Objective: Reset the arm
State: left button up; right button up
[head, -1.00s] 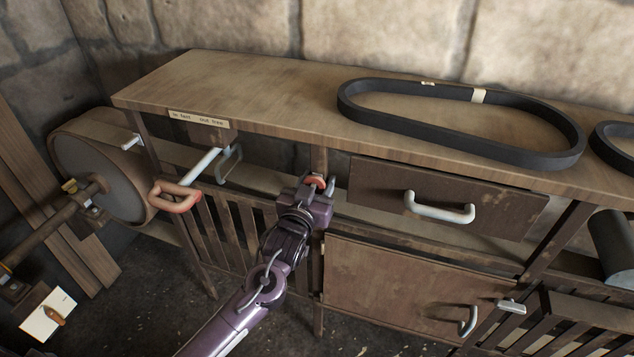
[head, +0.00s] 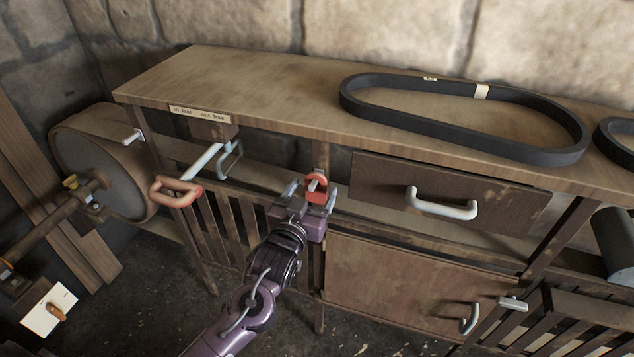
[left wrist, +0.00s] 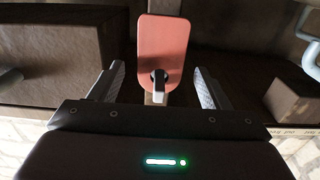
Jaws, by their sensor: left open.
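My left gripper (head: 309,194) is in the middle of the head view, in front of the workbench's centre post. Its two fingers are apart and nothing is between their pads. A small red plate (head: 317,185) with a dark knob stands just beyond the fingers. In the left wrist view the red plate (left wrist: 163,50) is centred ahead of the open fingertips (left wrist: 158,85), with its knob near the gap between them. I cannot tell whether anything touches. My right gripper does not show.
The workbench (head: 215,75) carries a black belt (head: 460,142) on top. A drawer with a pale handle (head: 441,205) is right of the gripper. A lever with a red grip (head: 176,192) sticks out to the left. A large drum (head: 95,165) stands far left.

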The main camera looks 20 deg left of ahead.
pick_arm(q)
jog(key=s+a+f+m+g, duration=0.1)
jog(key=s+a+f+g, duration=0.3)
jog(key=f, duration=0.9)
jog(key=s+d+f+g+y, duration=0.15)
jog(key=s+f, duration=0.35)
jog(key=f, duration=0.7)
jog(key=s+a+f+m+g+h, duration=0.1)
jog(key=s+a+f+g, duration=0.3)
jog(key=f, duration=0.9)
jog(key=s+f+g, duration=0.2)
jog(key=s+f, duration=0.4)
jog(key=s, duration=0.5)
jog(key=s+f+g+p, duration=0.1)
jog(key=s+f+g, duration=0.2)
jog(key=s+f, duration=0.3)
jog(key=s+d+f+g, duration=0.1)
jog(key=s+f, duration=0.5)
jog(key=s, duration=1.1)
jog(key=shift+f+g, duration=0.4)
jog(key=shift+g, duration=0.35)
